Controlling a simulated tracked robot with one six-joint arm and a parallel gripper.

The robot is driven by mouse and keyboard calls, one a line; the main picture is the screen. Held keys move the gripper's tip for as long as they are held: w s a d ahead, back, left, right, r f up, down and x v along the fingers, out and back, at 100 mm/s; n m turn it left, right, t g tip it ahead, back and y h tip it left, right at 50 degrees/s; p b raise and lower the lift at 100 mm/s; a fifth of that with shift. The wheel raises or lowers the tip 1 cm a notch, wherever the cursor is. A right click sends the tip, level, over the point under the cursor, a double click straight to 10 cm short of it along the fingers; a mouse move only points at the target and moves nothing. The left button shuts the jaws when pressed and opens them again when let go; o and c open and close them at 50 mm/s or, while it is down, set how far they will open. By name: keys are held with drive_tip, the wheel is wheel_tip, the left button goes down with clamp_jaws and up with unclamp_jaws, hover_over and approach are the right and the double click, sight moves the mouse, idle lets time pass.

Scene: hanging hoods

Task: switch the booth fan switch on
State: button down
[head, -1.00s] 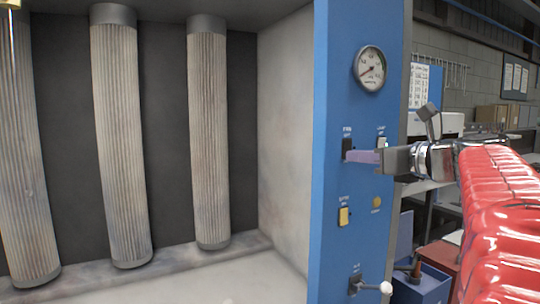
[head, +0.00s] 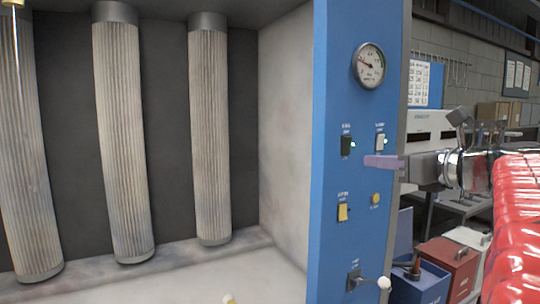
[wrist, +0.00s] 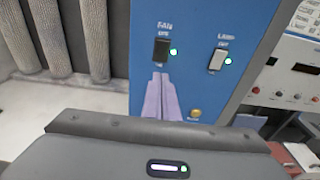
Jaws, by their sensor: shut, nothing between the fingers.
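The fan switch (head: 347,145) is a black rocker on the blue panel (head: 340,240), with a lit green light at its right. In the wrist view the black fan switch (wrist: 161,50) sits under the word FAN, its green light also lit. My gripper (head: 368,161) is shut and empty. Its lilac fingers lie together, to the right of the fan switch and a little lower in the head view, apart from it. In the wrist view the fingertips (wrist: 159,77) point up just below the switch, whose face is fully visible.
The pale lamp switch (head: 380,142), also with a green light, is right of the fan switch. A yellow switch (head: 343,212) and round yellow button (head: 376,199) are lower. A lever (head: 382,284) sticks out at the bottom. A gauge (head: 369,66) is above.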

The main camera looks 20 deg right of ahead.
drive_tip(key=s, duration=0.7)
drive_tip(key=shift+s+f, duration=0.4)
drive_tip(key=shift+f, duration=0.05)
drive_tip(key=w+a+f+n+g+y, duration=0.2)
drive_tip(key=w+a+f+n+g, duration=0.3)
drive_tip(key=a+f, duration=0.45)
drive_tip(key=w+a+f+n+g+y, duration=0.1)
drive_tip(key=w+a+f+n+g, duration=0.2)
drive_tip(key=w+a+f+n, duration=0.45)
drive_tip(key=s+a+f+n+g+h, duration=0.3)
drive_tip(key=s+a+f+n, duration=1.1)
drive_tip(key=n, duration=0.9)
wheel_tip(320, 180, down, 4)
drive_tip(key=shift+s+a+f+h, duration=0.25)
drive_tip(key=shift+s+a+h, duration=0.1)
drive_tip(key=shift+s, duration=0.85)
